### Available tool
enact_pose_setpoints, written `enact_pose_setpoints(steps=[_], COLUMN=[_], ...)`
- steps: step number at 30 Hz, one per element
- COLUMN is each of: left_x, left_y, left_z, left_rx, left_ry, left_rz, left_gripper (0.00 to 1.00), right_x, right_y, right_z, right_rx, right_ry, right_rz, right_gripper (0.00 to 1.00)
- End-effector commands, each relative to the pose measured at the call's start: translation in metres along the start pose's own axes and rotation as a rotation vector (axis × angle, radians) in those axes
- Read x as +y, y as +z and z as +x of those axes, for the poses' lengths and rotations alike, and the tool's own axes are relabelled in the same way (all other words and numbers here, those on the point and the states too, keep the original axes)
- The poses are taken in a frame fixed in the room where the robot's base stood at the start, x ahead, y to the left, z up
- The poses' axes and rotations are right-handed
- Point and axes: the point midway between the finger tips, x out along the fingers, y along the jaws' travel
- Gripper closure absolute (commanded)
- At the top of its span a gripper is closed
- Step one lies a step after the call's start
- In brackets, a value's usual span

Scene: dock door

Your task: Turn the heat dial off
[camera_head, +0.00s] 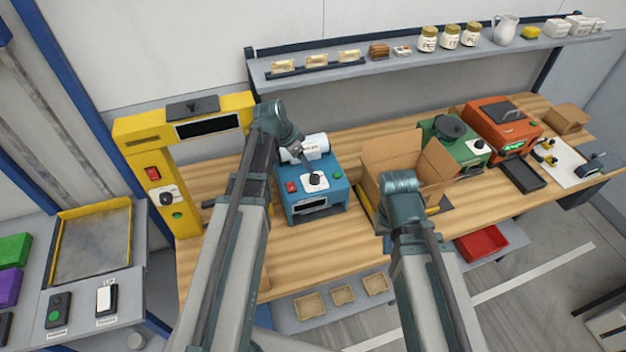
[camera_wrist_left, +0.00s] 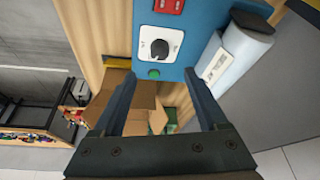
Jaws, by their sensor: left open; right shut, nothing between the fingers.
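A blue machine (camera_head: 318,203) stands on the wooden bench, with a black dial (camera_head: 315,179) on a white plate on its sloped front. The dial also shows in the left wrist view (camera_wrist_left: 160,48), between a red switch (camera_wrist_left: 169,5) and a green button (camera_wrist_left: 154,73). I cannot read its markings. My left gripper (camera_wrist_left: 160,76) is open and empty, its fingers pointing at the blue machine; the dial lies beyond the fingertips, apart from them. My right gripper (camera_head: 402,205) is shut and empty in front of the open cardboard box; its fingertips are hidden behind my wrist.
A yellow machine (camera_head: 182,212) with another black dial (camera_head: 167,198) stands at left. The cardboard box (camera_head: 388,160), a green machine (camera_head: 468,155) and an orange machine (camera_head: 484,128) stand to the right. A shelf (camera_head: 380,66) runs above.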

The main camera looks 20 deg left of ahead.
Motion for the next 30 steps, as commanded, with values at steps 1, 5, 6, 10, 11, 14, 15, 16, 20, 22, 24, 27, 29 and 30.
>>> enact_pose_setpoints(steps=[1, 5, 6, 10, 11, 14, 15, 16, 20, 22, 24, 27, 29, 30], left_x=[-0.001, -0.001, 0.0, 0.0, 0.0, 0.0, 0.0, 0.0, 0.0, 0.0, 0.0, 0.0, 0.0, 0.0], left_y=[0.002, 0.002, 0.002, 0.002, 0.002, 0.002, 0.002, 0.002, 0.001, 0.001, 0.0, 0.0, 0.0, 0.0], left_z=[0.015, 0.035, 0.041, 0.061, 0.065, 0.08, 0.085, 0.089, 0.099, 0.101, 0.102, 0.101, 0.101, 0.101], left_rx=[0.0, 0.0, 0.0, 0.0, 0.0, 0.0, 0.0, 0.0, 0.0, 0.0, 0.0, 0.0, 0.0, 0.0], left_ry=[0.0, 0.0, 0.001, 0.001, 0.001, 0.001, 0.001, 0.001, 0.001, 0.001, 0.0, 0.0, 0.0, 0.0], left_rz=[0.001, 0.001, 0.001, 0.001, 0.001, 0.001, 0.001, 0.001, 0.0, 0.0, 0.0, -0.001, -0.001, 0.0], left_gripper=[0.24, 0.24, 0.24, 0.24, 0.24, 0.24, 0.24, 0.24, 0.24, 0.24, 0.24, 0.24, 0.24, 0.24], right_x=[-0.001, -0.003, -0.004, -0.005, -0.006, -0.007, -0.007, -0.007, -0.008, -0.008, -0.008, -0.008, -0.008, -0.008], right_y=[-0.001, -0.002, -0.003, -0.004, -0.004, -0.005, -0.005, -0.005, -0.006, -0.006, -0.006, -0.006, -0.006, -0.006], right_z=[0.015, 0.033, 0.039, 0.057, 0.061, 0.074, 0.079, 0.082, 0.091, 0.093, 0.093, 0.092, 0.092, 0.092], right_rx=[0.0, 0.001, 0.001, 0.002, 0.002, 0.002, 0.002, 0.002, 0.002, 0.002, 0.002, 0.002, 0.002, 0.002], right_ry=[0.0, 0.0, 0.0, 0.001, 0.001, 0.002, 0.002, 0.002, 0.002, 0.003, 0.003, 0.003, 0.003, 0.003], right_rz=[0.001, 0.002, 0.002, 0.0, -0.001, -0.004, -0.005, -0.006, -0.009, -0.01, -0.01, -0.01, -0.01, -0.01], right_gripper=[1.0, 1.0, 1.0, 1.0, 1.0, 1.0, 1.0, 1.0, 1.0, 1.0, 1.0, 1.0, 1.0, 1.0])
